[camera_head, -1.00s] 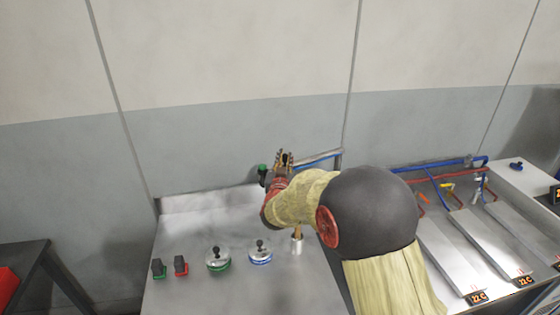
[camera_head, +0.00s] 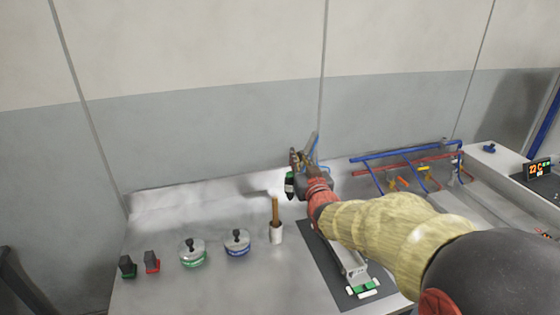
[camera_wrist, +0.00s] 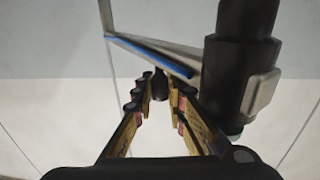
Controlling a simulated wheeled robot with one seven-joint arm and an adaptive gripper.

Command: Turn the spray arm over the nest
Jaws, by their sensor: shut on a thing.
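The spray arm (camera_head: 313,146) is a grey bar with a blue line along it, near the back wall. It also shows in the wrist view (camera_wrist: 150,52), ending at a thick black nozzle (camera_wrist: 235,65). In the head view the nozzle (camera_head: 290,186) hangs at the bar's near end, with a green band. My gripper (camera_head: 298,160) is at that end; in the wrist view its fingers (camera_wrist: 161,90) are closed around a small black knob (camera_wrist: 160,82) below the bar. A pale metal holder on a dark mat (camera_head: 318,250), perhaps the nest, is partly hidden by my arm.
Blue and red pipes (camera_head: 410,160) rise at the right.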

